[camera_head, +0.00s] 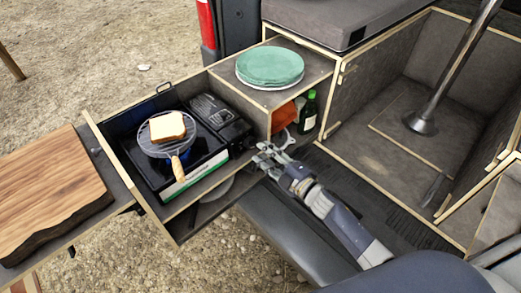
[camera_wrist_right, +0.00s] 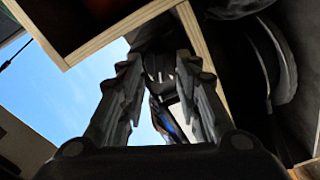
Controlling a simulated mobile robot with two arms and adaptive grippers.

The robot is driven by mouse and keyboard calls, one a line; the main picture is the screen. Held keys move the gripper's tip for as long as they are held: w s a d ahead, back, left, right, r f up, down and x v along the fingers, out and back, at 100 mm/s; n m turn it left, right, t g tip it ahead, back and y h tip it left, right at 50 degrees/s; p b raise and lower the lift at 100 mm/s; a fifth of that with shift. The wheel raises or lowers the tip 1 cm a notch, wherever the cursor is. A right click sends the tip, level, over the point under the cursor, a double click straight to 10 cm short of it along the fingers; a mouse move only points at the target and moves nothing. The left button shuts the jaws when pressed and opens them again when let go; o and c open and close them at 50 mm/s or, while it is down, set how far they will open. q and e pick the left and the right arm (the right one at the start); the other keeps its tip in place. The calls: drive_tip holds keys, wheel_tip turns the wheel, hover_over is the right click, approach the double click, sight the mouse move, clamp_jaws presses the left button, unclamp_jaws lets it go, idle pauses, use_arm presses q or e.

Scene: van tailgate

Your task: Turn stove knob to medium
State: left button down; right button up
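The black portable stove (camera_head: 238,134) sits in the pulled-out wooden drawer, with a round grill and a slice of bread (camera_head: 167,126) on top. My right gripper (camera_head: 264,156) is just off the stove's right end, by the drawer edge. In the right wrist view my right gripper (camera_wrist_right: 158,68) has its two fingers spread apart. A dark rounded part with pale marks, which looks like the stove knob (camera_wrist_right: 160,75), shows between the fingertips. I cannot tell whether they touch it. The knob's setting cannot be read. My left gripper is not in view.
A shelf box with green plates (camera_head: 270,66) stands behind my right gripper, with a green bottle (camera_head: 308,112) and an orange item inside. A wooden board (camera_head: 45,190) lies at the left. A plate (camera_head: 215,188) sits under the stove. The grill's wooden handle (camera_head: 179,168) points forward.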

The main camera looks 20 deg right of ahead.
drive_tip(key=v, duration=0.9)
drive_tip(key=shift+s, duration=0.15)
drive_tip(key=shift+d+r, duration=0.1)
drive_tip(key=shift+d, duration=0.05)
